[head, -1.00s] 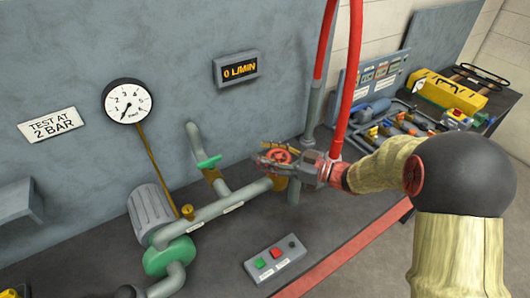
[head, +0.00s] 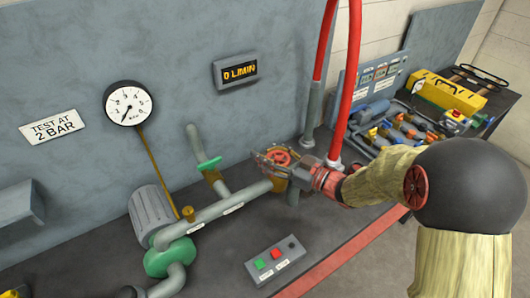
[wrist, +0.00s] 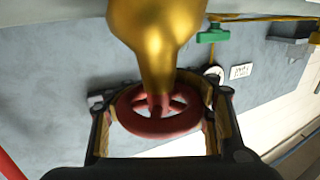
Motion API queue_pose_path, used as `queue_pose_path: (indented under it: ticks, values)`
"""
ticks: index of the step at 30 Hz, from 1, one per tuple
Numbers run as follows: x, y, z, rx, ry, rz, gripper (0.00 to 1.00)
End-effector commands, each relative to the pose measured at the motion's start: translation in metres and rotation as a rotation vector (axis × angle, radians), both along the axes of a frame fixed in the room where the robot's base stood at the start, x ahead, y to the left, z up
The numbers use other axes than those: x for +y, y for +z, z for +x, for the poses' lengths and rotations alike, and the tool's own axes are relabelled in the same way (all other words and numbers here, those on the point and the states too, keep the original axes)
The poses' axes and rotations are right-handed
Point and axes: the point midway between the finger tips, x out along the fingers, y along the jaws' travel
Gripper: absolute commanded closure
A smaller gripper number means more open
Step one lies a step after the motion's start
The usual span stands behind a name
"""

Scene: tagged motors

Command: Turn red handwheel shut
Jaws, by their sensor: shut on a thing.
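The red handwheel (head: 283,155) sits on a brass valve at the right end of the grey pipe. In the head view it is partly hidden by my gripper (head: 277,163), which reaches it from the right. In the wrist view the red wheel rim (wrist: 160,122) lies between the two fingers of my gripper (wrist: 164,105), one on each side. The gripper is shut on the wheel. The brass valve body (wrist: 158,45) fills the top centre of the wrist view.
A red hose (head: 346,100) rises beside my gripper. A green-handled valve (head: 209,163), a pressure gauge (head: 128,103) and a button box (head: 276,260) stand to the left and front. The flow display (head: 235,68) reads 0 L/MIN. A cluttered tool bench (head: 425,125) is behind my arm.

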Motion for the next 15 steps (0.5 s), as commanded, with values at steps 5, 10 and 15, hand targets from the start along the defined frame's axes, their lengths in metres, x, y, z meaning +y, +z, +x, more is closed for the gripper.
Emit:
queue_pose_path:
  ticks: [5,10,15]
  values:
    - [-0.002,0.000,0.004,0.000,-0.158,0.000,0.79]
    - [-0.006,-0.002,0.008,-0.001,-0.312,0.001,0.79]
    - [-0.011,-0.003,0.011,-0.002,-0.450,0.000,0.79]
